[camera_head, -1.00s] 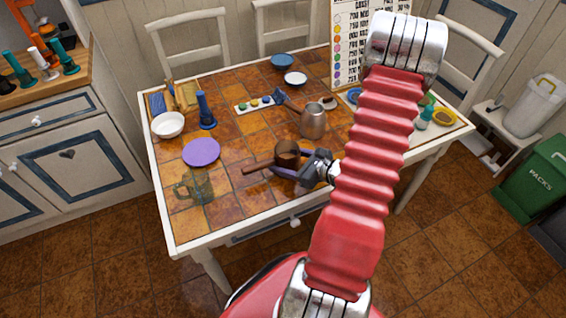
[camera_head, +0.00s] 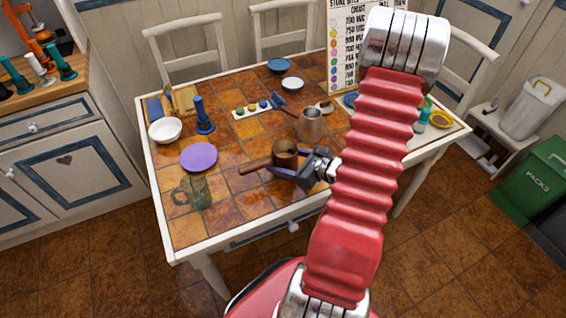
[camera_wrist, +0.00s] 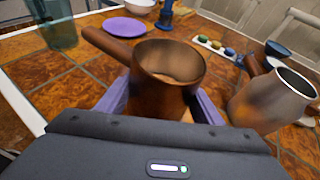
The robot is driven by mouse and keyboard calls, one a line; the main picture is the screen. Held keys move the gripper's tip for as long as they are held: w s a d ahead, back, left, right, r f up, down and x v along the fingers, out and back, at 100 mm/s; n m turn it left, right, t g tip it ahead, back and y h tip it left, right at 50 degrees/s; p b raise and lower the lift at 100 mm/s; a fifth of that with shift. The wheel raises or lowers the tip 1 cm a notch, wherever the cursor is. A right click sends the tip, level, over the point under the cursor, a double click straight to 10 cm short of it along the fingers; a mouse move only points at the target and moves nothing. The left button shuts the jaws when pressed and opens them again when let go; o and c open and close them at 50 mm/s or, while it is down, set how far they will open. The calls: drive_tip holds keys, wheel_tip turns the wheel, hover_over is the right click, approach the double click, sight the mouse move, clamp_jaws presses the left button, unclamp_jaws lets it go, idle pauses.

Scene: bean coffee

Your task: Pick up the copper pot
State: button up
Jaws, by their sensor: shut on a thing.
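The copper pot (camera_head: 285,151) is a small brown pot with a straight handle pointing left, near the front of the tiled table. In the wrist view the pot (camera_wrist: 168,80) stands upright between the two purple fingers, its open top facing up and its handle reaching to the upper left. My gripper (camera_head: 284,171) is shut on the pot's body from the right. I cannot tell whether the pot's base touches the table.
A metal jug (camera_head: 310,125) stands close behind the pot, just right of it in the wrist view (camera_wrist: 274,99). A glass mug (camera_head: 193,192) and a purple plate (camera_head: 199,156) are to the left. A blue grinder-like object (camera_head: 203,116) and a white bowl (camera_head: 165,130) stand farther back.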

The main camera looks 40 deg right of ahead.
sight(283, 144)
drive_tip(key=shift+r, duration=3.75)
drive_tip(key=shift+r, duration=0.1)
